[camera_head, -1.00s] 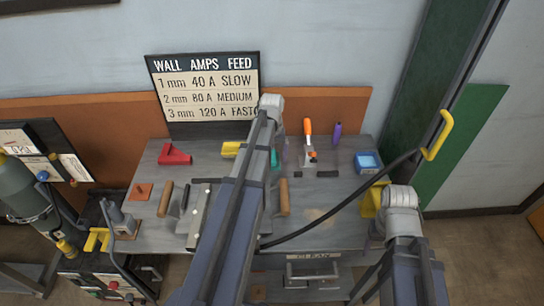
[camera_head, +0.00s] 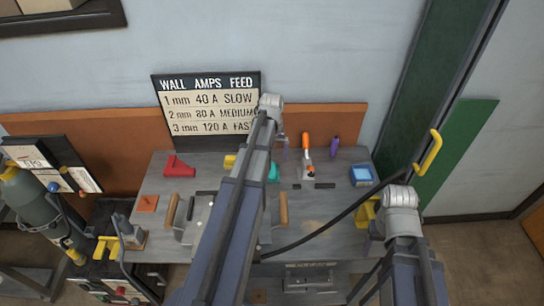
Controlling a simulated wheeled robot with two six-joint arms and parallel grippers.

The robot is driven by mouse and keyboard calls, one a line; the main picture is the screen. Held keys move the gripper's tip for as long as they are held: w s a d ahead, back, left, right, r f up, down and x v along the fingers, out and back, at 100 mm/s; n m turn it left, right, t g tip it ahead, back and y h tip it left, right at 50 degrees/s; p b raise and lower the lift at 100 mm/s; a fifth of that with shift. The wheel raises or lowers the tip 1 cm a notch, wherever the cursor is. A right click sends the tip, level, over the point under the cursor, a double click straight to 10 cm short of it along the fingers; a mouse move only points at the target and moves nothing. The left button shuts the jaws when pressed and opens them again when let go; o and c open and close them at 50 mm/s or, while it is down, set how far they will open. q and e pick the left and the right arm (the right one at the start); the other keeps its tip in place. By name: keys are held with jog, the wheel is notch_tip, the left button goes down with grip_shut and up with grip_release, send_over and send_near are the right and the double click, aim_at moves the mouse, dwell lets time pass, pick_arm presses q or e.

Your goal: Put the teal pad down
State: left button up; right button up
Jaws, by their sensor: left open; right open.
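The teal pad (camera_head: 274,173) shows as a small teal piece on the grey bench, just right of my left forearm, which hides part of it. My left gripper (camera_head: 284,141) is open, at the end of the arm reaching over the bench. It hangs above and beyond the pad in the picture, apart from it. Its fingertips are small and hard to make out. My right gripper (camera_head: 376,231) is open and mostly hidden by its own wrist, near the bench's right edge. It shows nothing held.
The grey bench (camera_head: 330,205) carries a red block (camera_head: 179,167), an orange-handled tool (camera_head: 306,142), a purple bottle (camera_head: 334,145), a blue box (camera_head: 361,176) and a yellow piece (camera_head: 366,213). A settings sign (camera_head: 208,103) stands behind.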

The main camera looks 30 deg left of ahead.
jog(key=shift+r+p, duration=2.15)
jog(key=shift+r, duration=0.6)
